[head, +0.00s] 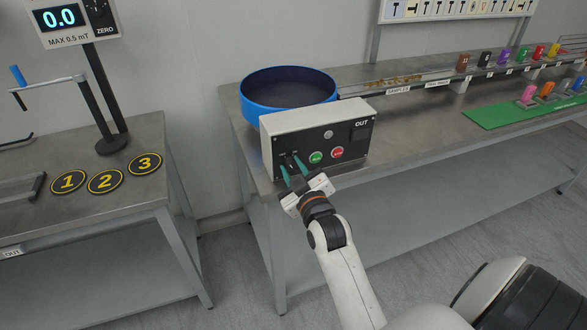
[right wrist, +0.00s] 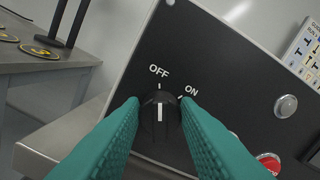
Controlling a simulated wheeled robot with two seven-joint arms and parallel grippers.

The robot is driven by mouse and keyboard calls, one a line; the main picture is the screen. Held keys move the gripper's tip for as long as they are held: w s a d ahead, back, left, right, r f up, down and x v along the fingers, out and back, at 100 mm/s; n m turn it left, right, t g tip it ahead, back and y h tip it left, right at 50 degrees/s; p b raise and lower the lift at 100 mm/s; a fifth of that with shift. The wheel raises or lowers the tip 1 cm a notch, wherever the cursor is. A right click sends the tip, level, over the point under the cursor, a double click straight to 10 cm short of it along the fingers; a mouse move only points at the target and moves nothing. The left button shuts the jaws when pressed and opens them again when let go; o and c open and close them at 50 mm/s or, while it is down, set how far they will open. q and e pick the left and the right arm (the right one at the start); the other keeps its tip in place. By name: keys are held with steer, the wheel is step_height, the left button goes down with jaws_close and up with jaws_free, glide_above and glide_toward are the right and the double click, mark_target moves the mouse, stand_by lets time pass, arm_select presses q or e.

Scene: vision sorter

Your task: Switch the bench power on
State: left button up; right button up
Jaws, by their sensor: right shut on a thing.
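The power switch is a black rotary knob (right wrist: 160,120) on the dark front panel of a control box (head: 280,128). In the right wrist view its white pointer line points up at the OFF mark (right wrist: 160,70); the ON mark (right wrist: 191,91) lies up and to the right. My right gripper (head: 291,170) is shut on the knob, with one teal finger on each side of it. In the head view the fingers partly cover the knob. My left gripper is not in view.
The panel also has a green button (head: 316,157), a red button (head: 337,152) and a grey round part (head: 328,134). A blue round bowl (head: 288,112) stands behind the box. A second bench (head: 120,190) with numbered discs is at left, across a gap.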

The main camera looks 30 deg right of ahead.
steer(key=shift+r+m+p, duration=0.15)
steer(key=shift+m+p, duration=0.95)
steer(key=shift+m, duration=0.1)
steer(key=m+p, duration=0.2)
steer(key=m, duration=0.1)
steer(key=shift+d+m+p, duration=0.1)
steer(key=shift+m+p, duration=0.2)
steer(key=shift+p, duration=0.05)
steer(key=m+p, duration=0.2)
steer(key=m, duration=0.1)
steer(key=shift+m+p, duration=0.5)
steer(key=shift+m, duration=0.8)
steer(key=o, duration=0.9)
steer(key=shift+d, duration=0.1)
steer(key=shift+o, duration=0.2)
steer(key=shift+f, duration=0.2)
